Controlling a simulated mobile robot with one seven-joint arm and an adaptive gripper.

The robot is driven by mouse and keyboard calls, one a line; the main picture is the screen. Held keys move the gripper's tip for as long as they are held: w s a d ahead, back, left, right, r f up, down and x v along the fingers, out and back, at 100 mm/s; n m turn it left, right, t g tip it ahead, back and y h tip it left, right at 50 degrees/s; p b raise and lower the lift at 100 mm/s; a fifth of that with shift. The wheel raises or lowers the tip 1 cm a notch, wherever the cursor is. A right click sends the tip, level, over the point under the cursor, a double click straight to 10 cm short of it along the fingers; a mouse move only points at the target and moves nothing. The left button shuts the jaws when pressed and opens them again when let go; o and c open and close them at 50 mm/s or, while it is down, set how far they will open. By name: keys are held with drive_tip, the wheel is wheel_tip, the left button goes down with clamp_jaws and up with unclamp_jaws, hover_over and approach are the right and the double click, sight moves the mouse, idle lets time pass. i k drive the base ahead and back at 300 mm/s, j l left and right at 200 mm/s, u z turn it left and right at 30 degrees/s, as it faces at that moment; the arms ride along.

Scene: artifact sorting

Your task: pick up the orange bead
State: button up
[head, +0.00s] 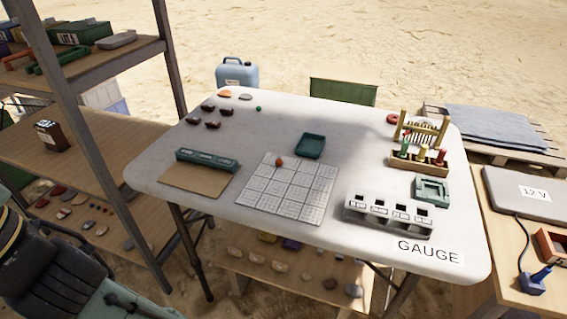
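The orange bead (279,161) is a small reddish-orange ball. It lies on the white gridded board (262,192) near that board's far edge, in the middle of the white table (335,140). Nothing touches it from above and it is in plain sight. I make out no gripper fingers in the head view. A dark shape with yellow bands is cut off at the lower left, and I cannot tell whether it is part of my arm.
A green tray (310,146) sits just behind the board. A green slotted block (207,160) is left, a white gauge block (388,216) right, and a wooden rack (418,160) farther right. A small green bead (258,108) lies near the back. A shelf unit (75,150) stands left.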

sight(279, 162)
drive_tip(key=l, duration=0.55)
drive_tip(key=k+l+u, duration=0.1)
drive_tip(key=l, duration=0.4)
drive_tip(key=k+l, duration=0.1)
drive_tip(key=l, duration=0.45)
drive_tip(key=k+l+u, duration=0.1)
drive_tip(key=l, duration=0.4)
drive_tip(key=i, duration=1)
